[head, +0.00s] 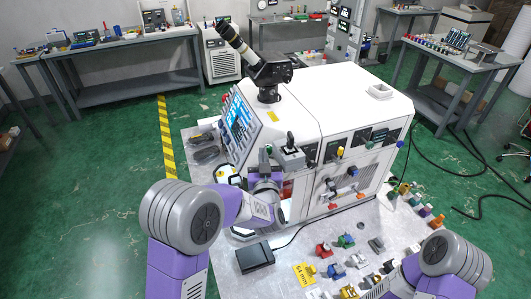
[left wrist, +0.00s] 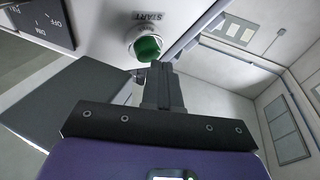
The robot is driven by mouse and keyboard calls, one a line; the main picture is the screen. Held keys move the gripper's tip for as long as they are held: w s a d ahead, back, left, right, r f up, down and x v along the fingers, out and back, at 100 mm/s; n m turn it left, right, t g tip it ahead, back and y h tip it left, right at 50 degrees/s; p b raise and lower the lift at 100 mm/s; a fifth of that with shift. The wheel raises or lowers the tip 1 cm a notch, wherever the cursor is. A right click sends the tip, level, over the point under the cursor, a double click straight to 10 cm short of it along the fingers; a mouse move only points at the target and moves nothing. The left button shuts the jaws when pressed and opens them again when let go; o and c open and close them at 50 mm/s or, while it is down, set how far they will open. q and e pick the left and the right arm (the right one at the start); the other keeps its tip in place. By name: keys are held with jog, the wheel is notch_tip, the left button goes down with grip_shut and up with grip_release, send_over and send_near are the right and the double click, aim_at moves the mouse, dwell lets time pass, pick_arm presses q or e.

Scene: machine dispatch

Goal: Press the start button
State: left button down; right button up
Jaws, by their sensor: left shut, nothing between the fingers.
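The green start button (left wrist: 148,48), set in a metal ring under a START label (left wrist: 150,17), shows near the top middle of the left wrist view. My left gripper (left wrist: 160,68) is shut and empty, its tips right by the lower right edge of the button. I cannot tell whether they touch it. In the head view my left gripper (head: 265,157) is at the near left part of the white machine (head: 345,95). The start button cannot be made out there. My right gripper is out of view; only part of that arm shows at the lower right.
In the left wrist view a dark panel (left wrist: 45,20) with OFF and DIM markings is beside the button. A grey control box (head: 289,158) with a knob is close to my left gripper. A black box (head: 255,257) and several coloured parts lie on the tabletop in front of the machine.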

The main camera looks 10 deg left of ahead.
pick_arm(q)
jog(key=shift+d+r, duration=0.1)
jog(key=shift+d, duration=0.2)
jog(key=shift+s+d, duration=0.1)
jog(key=shift+d, duration=0.05)
dwell(0.4)
jog(key=shift+s, duration=0.25)
jog(key=shift+s+a+r, duration=0.2)
jog(key=shift+s+r, duration=0.05)
jog(key=shift+s, duration=0.5)
jog(key=shift+s+a+r, duration=0.15)
jog(key=shift+s+r, duration=0.15)
jog(key=shift+s, duration=0.4)
jog(key=shift+s+a+r, duration=0.2)
jog(key=shift+s+r, duration=0.05)
jog(key=shift+s, duration=0.5)
